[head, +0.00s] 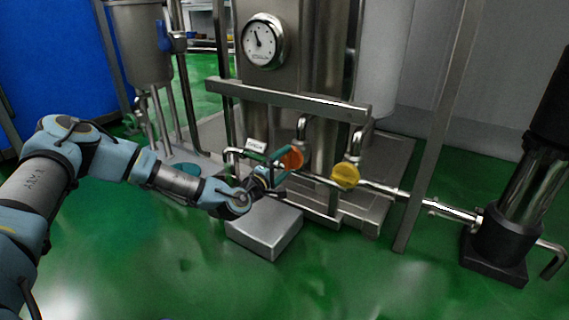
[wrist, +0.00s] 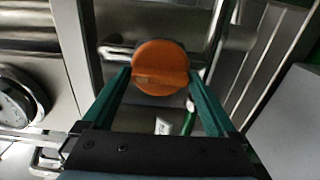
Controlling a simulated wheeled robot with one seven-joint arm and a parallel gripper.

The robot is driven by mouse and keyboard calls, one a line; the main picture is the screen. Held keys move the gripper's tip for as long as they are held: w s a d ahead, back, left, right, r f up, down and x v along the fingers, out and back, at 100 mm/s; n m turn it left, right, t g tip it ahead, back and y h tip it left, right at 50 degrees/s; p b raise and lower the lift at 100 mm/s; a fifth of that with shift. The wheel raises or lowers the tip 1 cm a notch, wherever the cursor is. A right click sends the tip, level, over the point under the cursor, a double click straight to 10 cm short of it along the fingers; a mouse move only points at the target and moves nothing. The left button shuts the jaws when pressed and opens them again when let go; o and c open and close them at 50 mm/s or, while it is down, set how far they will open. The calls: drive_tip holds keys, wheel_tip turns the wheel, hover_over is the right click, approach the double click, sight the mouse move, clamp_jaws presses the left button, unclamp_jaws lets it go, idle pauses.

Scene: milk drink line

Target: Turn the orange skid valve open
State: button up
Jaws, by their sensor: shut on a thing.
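The orange valve knob (head: 292,159) sits on the skid's pipework, left of a yellow knob. In the wrist view the round orange knob (wrist: 160,62) fills the space between the fingertips, with its raised bar lying roughly crosswise in the picture. My gripper (head: 283,160) reaches it from the left with its teal fingers. In the wrist view my gripper (wrist: 160,75) has one finger at each side of the knob and is shut on it. The exact contact at the fingertips is partly hidden.
A yellow valve knob (head: 345,176) is close on the right. A horizontal steel rail (head: 290,101) runs above the knobs. A grey metal box (head: 265,230) stands on the floor below my gripper. A round gauge (head: 263,41) is higher up. Green floor is free in front.

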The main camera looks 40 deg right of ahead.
idle(0.3)
drive_tip(key=o, duration=1)
drive_tip(key=p+v, duration=0.3)
drive_tip(key=v, duration=0.8)
drive_tip(key=shift+p, duration=0.4)
